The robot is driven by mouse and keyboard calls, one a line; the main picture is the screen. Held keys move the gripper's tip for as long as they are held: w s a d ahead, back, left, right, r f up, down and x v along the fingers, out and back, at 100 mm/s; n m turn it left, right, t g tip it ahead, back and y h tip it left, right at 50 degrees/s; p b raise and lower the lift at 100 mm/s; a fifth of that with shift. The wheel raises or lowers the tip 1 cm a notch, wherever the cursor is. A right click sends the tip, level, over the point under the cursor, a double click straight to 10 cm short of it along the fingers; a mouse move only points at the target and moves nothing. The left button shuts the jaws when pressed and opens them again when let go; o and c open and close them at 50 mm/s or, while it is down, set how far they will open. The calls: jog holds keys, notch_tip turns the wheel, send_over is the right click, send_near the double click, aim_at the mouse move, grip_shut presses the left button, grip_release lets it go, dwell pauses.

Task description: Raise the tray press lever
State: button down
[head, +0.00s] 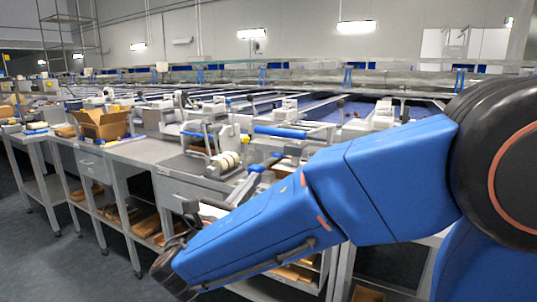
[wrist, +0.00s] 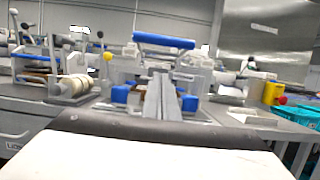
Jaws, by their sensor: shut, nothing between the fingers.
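The tray press stands on the workbench, and its blue horizontal bar handle (head: 280,131) shows in the middle of the head view. In the wrist view the blue handle (wrist: 163,41) is at top centre, level and above a grey frame. I take this bar to be the lever's grip. My gripper (wrist: 164,88) is shut and empty, its grey fingers together, pointing toward the press below the handle. It appears apart from the handle. Blue blocks (wrist: 120,95) sit on either side of the fingers. My blue arm hides the lower part of the press in the head view.
A stand with cream rollers (wrist: 75,86) is left of the press, with a yellow knob (wrist: 107,57) between them. A yellow container (wrist: 272,92) and teal crate (wrist: 300,117) are at right. An open cardboard box (head: 102,123) stands farther left. Floor is clear at left.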

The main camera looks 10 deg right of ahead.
jog(key=r+x, duration=0.2)
jog(key=x, duration=1)
jog(key=shift+r, duration=0.5)
jog(key=shift+s, duration=0.1)
notch_tip(320, 180, up, 13)
jog(key=w+d+g+y, duration=0.1)
jog(key=w+g+y, duration=0.1)
jog(key=g, duration=0.1)
jog(key=shift+d, duration=0.2)
jog(key=shift+f, duration=0.1)
jog(key=shift+f, duration=0.1)
